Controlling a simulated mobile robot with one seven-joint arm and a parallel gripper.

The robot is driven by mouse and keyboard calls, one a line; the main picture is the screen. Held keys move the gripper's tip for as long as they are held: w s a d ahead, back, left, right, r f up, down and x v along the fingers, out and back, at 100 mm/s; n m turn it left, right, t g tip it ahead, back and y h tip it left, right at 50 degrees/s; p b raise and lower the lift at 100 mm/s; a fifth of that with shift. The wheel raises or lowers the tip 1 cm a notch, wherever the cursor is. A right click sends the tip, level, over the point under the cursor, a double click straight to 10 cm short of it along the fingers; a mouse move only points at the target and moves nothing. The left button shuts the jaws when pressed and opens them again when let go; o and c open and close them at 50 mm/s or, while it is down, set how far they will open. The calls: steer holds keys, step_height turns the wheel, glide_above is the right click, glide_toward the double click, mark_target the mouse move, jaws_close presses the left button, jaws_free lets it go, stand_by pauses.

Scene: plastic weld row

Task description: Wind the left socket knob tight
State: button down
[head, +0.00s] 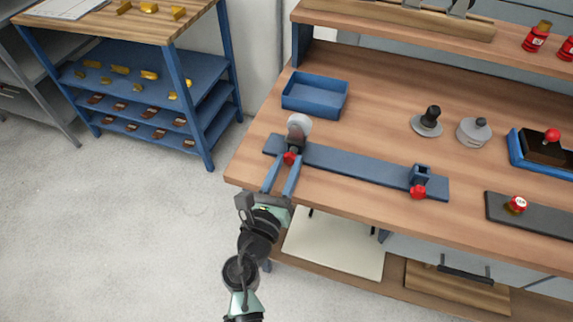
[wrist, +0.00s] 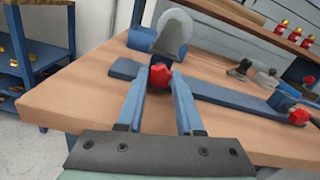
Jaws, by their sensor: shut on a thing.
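The left socket knob (wrist: 160,76) is a red lobed knob on the front of the left socket; it also shows in the head view (head: 290,158). The socket stands on a long blue bar (head: 350,167) on the bench, and a dark part with a pale round disc (head: 299,125) rises from it. My gripper (head: 288,166) reaches in from the bench's front edge. Its two blue fingers are shut on the left knob, one on each side in the wrist view (wrist: 160,82). The right socket (head: 421,173) is empty, with its own red knob (head: 418,192).
A blue open tray (head: 315,95) stands behind the left socket. A dark stamp-like piece (head: 427,122), a grey round piece (head: 474,131) and a blue block with a red ball (head: 545,148) stand to the right. A dark plate with a red knob (head: 517,204) lies at the front right.

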steer(key=shift+f, duration=0.1)
steer(key=m+b, duration=0.2)
steer(key=m, duration=0.3)
steer(key=shift+m+b, duration=0.8)
steer(key=shift+m, duration=1.2)
steer(key=c, duration=0.5)
jaws_free()
steer(key=shift+c, duration=0.2)
